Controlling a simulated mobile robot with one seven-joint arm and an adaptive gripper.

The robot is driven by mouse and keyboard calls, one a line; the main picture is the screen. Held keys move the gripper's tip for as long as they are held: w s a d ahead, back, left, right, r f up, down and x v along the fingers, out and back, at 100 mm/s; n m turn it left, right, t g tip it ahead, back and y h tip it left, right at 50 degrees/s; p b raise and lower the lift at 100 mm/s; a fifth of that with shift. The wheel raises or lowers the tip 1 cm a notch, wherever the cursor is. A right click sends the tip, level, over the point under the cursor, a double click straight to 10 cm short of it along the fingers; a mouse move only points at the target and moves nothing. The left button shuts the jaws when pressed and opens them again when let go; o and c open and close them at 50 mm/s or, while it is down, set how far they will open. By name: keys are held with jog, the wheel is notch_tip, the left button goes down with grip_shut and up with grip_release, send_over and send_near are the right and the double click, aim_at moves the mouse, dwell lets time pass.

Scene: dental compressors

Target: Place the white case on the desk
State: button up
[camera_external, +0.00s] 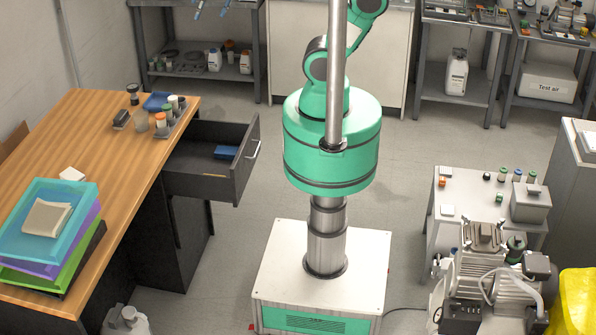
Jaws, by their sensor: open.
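The wooden desk (130,180) stands at the left, with an open dark drawer (215,160) on its right side. A small white object (72,174) lies on the desk behind the stacked trays. I cannot tell for certain which is the white case.
Stacked coloured trays (85,222) fill the near part of the desk, and small jars (166,116) stand at its far end. The desk's middle is clear. A compressor (490,270) and a grey cart (470,185) stand at the right.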

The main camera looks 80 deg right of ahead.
jog(key=s+d+f, duration=0.1)
jog(key=s+f, duration=0.2)
jog(key=s, duration=0.6)
jog(key=shift+s+d+n+t, duration=0.15)
jog(key=shift+d+n+t, duration=0.15)
jog(key=shift+t, duration=0.1)
jog(key=shift+f, duration=0.2)
notch_tip(320, 180, down, 10)
jog(key=b, duration=1)
jog(key=shift+f+b, duration=0.2)
jog(key=shift+b, duration=0.1)
jog(key=shift+f, duration=0.1)
notch_tip(320, 180, down, 12)
jog(key=b, duration=1.2)
jog(key=shift+c, duration=0.5)
